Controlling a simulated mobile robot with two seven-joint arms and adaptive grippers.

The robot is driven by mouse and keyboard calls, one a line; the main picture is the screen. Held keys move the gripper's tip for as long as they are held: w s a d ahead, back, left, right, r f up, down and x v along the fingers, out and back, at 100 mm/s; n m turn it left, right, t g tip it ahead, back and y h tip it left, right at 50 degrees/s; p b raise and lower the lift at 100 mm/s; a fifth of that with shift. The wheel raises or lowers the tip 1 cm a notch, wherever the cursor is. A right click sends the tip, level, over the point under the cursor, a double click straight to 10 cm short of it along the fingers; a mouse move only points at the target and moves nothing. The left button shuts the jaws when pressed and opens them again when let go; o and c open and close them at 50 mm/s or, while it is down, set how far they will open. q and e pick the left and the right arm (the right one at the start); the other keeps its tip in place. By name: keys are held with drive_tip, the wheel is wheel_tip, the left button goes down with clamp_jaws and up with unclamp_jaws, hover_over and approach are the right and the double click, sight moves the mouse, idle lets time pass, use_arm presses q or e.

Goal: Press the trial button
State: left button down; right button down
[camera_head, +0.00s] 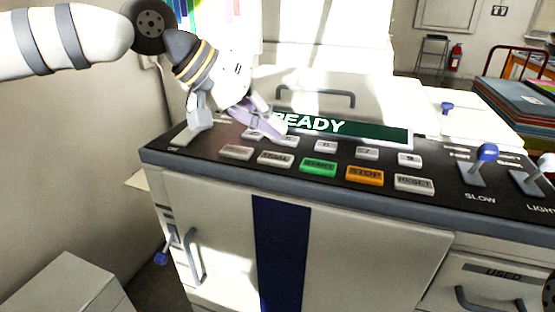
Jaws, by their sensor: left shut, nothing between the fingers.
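The control panel (300,178) is a dark slanted strip on top of a white machine, with a green display reading READY (345,128). In its front row, a grey button with small, hard-to-read lettering, apparently the trial button (276,158), sits just left of a green button (319,166). My left gripper (275,128) reaches in from the upper left, shut and empty. Its fingertips are over the panel's back row, a little behind the grey button, and cover part of the display and some keys. Whether they touch the panel I cannot tell. My right gripper is not in view.
An orange STOP button (365,176) and a grey RESET button (414,184) lie to the right. Blue-knobbed levers (486,154) stand up at the panel's right end. A grey handle (315,96) is behind the display. A pale box (65,285) is at lower left.

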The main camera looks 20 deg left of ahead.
sight(273, 155)
use_arm(q)
drive_tip(key=shift+f, duration=0.75)
drive_tip(key=shift+f, duration=0.1)
idle(0.8)
drive_tip(key=shift+f, duration=0.35)
drive_tip(key=shift+f, duration=0.4)
idle(0.7)
drive_tip(key=shift+r, duration=0.9)
drive_tip(key=shift+f, duration=0.1)
